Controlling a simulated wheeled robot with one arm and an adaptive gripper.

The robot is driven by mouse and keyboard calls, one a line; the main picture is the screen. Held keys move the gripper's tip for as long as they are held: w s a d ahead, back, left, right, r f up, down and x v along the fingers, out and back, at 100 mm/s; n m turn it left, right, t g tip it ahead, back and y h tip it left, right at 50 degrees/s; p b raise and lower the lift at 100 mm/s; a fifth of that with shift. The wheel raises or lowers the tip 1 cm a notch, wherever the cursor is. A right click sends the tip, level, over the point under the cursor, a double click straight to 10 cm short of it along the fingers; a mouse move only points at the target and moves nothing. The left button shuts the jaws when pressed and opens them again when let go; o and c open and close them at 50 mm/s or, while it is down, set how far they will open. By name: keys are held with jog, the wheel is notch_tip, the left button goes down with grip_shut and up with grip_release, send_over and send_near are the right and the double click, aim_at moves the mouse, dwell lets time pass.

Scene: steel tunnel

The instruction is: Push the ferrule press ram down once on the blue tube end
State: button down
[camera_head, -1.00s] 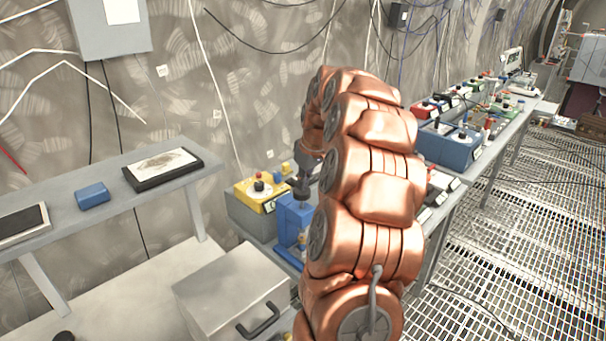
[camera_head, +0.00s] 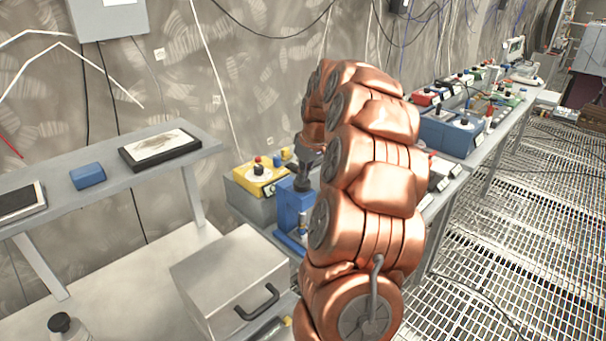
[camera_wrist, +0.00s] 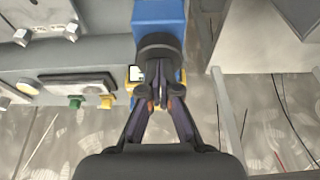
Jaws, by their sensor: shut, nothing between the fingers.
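The ferrule press is a blue upright block (camera_head: 289,211) just left of my arm, partly hidden by it. Its ram has a dark round head (camera_wrist: 160,44), seen in the wrist view in front of the blue body (camera_wrist: 158,14). My gripper (camera_wrist: 160,78) is shut and empty, with its dark fingertips overlapping the ram head in that view. In the head view my gripper (camera_head: 304,168) is at the top of the press and mostly hidden behind my copper arm. I cannot tell whether it touches the ram. The blue tube end cannot be made out.
A yellow-topped box (camera_head: 258,174) with knobs stands just behind and left of the press. A grey case (camera_head: 225,275) with a black handle sits in front. A shelf (camera_head: 110,168) is at left. Other devices line the bench to the right, beside an open grated floor.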

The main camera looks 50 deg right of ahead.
jog(key=shift+a+f, duration=0.1)
jog(key=shift+f, duration=0.1)
jog(key=w+b+v, duration=0.1)
jog(key=b+v, duration=0.1)
jog(key=v, duration=1.2)
jog(key=shift+r, duration=0.25)
jog(key=shift+w, duration=0.15)
dwell(0.7)
